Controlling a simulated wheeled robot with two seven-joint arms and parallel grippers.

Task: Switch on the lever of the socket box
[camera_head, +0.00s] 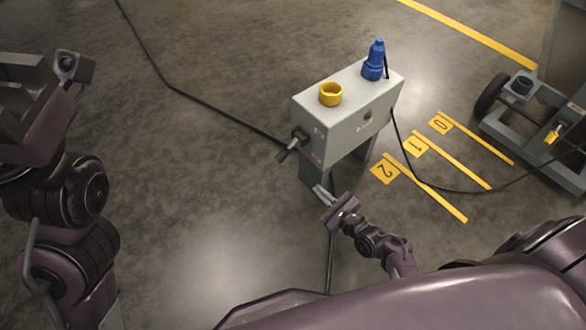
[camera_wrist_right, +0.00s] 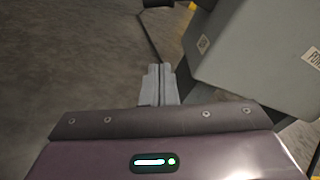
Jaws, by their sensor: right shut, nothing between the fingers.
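The grey socket box (camera_head: 345,112) stands on legs in the middle of the head view. Its lever (camera_head: 289,149) sticks out from the left end face, pointing down and to the left. My right gripper (camera_head: 321,191) is shut and empty, below the lever and apart from it, near the box's legs. In the right wrist view the shut fingers (camera_wrist_right: 160,72) point forward, and the socket box (camera_wrist_right: 258,55) fills the upper right. A dark part at the top edge there may be the lever. My left gripper (camera_head: 25,88) is at the far left, partly cut off; its fingers are unclear.
A yellow socket (camera_head: 330,94) and a blue plug (camera_head: 374,60) sit on the box top. Black cables run over the floor from the box. Yellow floor marks (camera_head: 423,149) numbered 0, 1 and 2 lie to the right, beside a wheeled stand (camera_head: 530,120).

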